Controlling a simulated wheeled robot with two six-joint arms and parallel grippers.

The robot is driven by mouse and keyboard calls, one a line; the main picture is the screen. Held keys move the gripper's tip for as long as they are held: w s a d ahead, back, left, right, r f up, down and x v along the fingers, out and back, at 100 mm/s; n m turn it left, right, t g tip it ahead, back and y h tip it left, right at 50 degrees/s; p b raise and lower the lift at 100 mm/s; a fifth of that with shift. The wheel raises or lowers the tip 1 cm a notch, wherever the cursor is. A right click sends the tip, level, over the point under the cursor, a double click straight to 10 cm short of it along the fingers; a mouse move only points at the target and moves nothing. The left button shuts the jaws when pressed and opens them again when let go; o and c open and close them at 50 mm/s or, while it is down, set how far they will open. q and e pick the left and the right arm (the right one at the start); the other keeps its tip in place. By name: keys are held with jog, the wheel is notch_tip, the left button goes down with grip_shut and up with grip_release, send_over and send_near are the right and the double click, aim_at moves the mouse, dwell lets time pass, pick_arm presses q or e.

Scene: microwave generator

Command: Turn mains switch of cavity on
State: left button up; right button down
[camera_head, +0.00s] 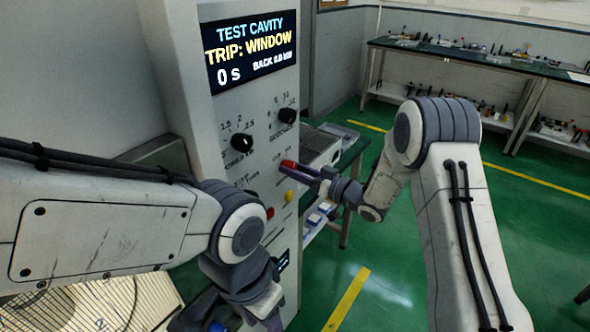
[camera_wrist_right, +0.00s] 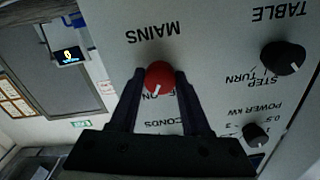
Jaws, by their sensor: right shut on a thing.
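The mains switch is a red knob (camera_wrist_right: 158,76) on the pale front panel (camera_wrist_right: 215,70), under the upside-down word MAINS in the right wrist view. Its white pointer line faces the fingers, tilted slightly left there. The OFF/ON lettering is partly hidden by the fingers. The red knob also shows in the head view (camera_head: 287,164). My right gripper (camera_wrist_right: 160,86) is shut on the knob, one dark finger on each side. My left gripper (camera_head: 245,306) hangs low in front of the panel, at the bottom of the head view; its fingertips are unclear.
The display (camera_head: 251,50) reads TEST CAVITY, TRIP: WINDOW, 0 s. Black knobs (camera_head: 241,142) (camera_head: 287,116), a yellow button (camera_head: 289,196) and a red button (camera_head: 270,213) sit close to the switch. A bench (camera_head: 470,60) stands behind. Green floor is open at right.

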jog(key=shift+s+f, duration=0.1)
jog(key=shift+f, duration=0.1)
jog(key=shift+c, duration=2.1)
grip_release()
jog(key=shift+o, duration=0.3)
jog(key=shift+r, duration=0.1)
jog(key=b+v, duration=0.3)
jog(key=v, duration=0.7)
jog(key=shift+s+d, duration=0.15)
jog(key=shift+d, duration=0.05)
